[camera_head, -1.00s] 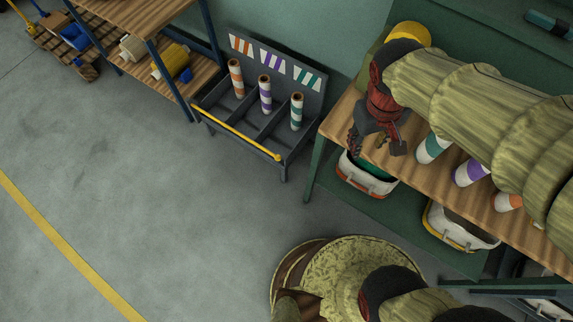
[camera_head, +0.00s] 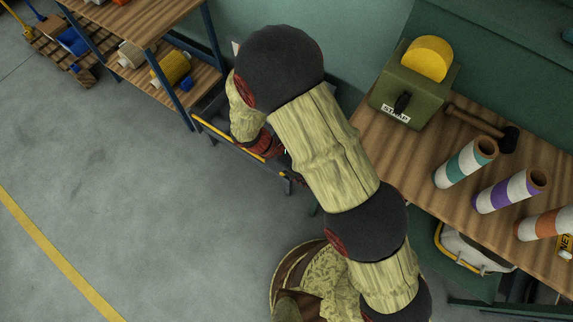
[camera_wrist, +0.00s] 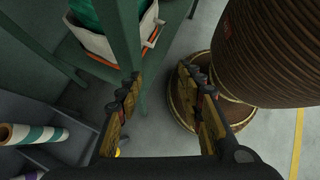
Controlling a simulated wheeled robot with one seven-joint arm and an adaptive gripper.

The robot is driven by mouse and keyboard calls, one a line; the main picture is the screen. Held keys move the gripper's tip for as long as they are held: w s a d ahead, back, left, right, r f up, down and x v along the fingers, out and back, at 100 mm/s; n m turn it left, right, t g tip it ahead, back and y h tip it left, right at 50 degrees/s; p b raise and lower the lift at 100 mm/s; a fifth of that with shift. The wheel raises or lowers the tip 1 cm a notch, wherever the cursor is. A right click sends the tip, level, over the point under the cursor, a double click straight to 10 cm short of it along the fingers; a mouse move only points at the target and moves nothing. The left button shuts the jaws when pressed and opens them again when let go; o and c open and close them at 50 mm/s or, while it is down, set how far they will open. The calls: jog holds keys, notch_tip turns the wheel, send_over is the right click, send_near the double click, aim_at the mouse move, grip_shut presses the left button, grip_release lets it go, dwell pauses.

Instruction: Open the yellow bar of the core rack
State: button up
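The core rack (camera_head: 286,184) stands at the back, mostly covered by my arm in the head view. Its yellow bar (camera_head: 222,136) runs along the front; its left part shows and its right part is hidden by my arm. The rack also shows at the left of the wrist view (camera_wrist: 62,150), with a green-and-white core (camera_wrist: 35,133) in it. A small yellow bit (camera_wrist: 118,152) shows beside the left finger, perhaps the bar's end. My gripper (camera_wrist: 158,86) is open, with nothing between its fingers. It is near the rack's right front, and I see no contact with the bar.
One bench leg (camera_wrist: 122,40) is close ahead of my fingers. A blue-posted shelf (camera_head: 165,75) stands left.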

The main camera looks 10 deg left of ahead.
notch_tip(320, 180, down, 23)
jog(key=a+n+t+h+b, duration=0.25)
jog(key=n+t, duration=0.55)
jog(key=n, duration=0.8)
jog(key=w+a+f+n+t+y, duration=0.35)
jog(key=a+f+n+t, duration=0.2)
jog(key=n, duration=0.65)
jog(key=w+a+f+n+t+y, duration=0.2)
jog(key=a+f+n+t+y, duration=0.35)
jog(key=n, duration=0.55)
jog(key=w+d+g+b, duration=0.1)
jog(key=w+d+b, duration=0.1)
jog(key=w, duration=0.9)
jog(key=shift+d+f+h, duration=0.15)
jog(key=shift+f+h, duration=0.1)
jog(key=shift+h, duration=0.1)
jog(key=c, duration=0.3)
grip_shut()
